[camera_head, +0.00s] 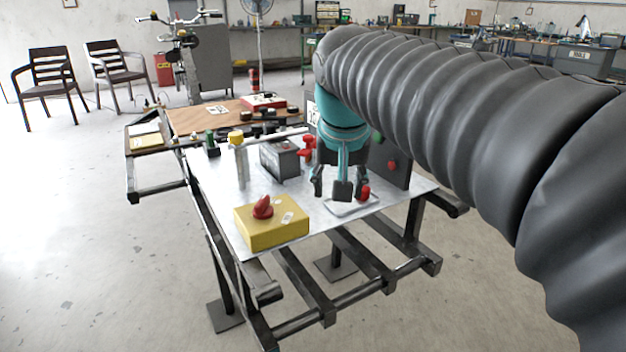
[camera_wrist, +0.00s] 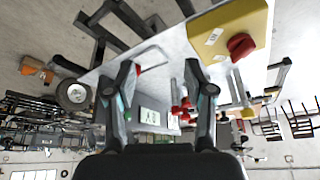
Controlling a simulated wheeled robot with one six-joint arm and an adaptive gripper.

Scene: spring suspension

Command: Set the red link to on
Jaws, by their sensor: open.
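Several red parts show, and I cannot tell which is the red link. A red knob (camera_head: 263,207) sits on a yellow box (camera_head: 275,233) at the table's front corner; the wrist view shows the knob (camera_wrist: 241,46) at the upper right. Red handles (camera_head: 307,147) stand in mid-table, also in the wrist view (camera_wrist: 183,110). A small red part (camera_head: 364,192) is beside my gripper on the right, partly hidden; it shows by the left finger in the wrist view (camera_wrist: 138,70). My gripper (camera_head: 340,190) is open and empty, pointing down above the table's right part.
A dark box (camera_head: 279,160) and a yellow-capped post (camera_head: 237,140) stand on the metal table (camera_head: 215,180). A dark upright panel (camera_head: 392,165) with a red button is just right of my gripper. A wooden board (camera_head: 190,118) lies behind.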

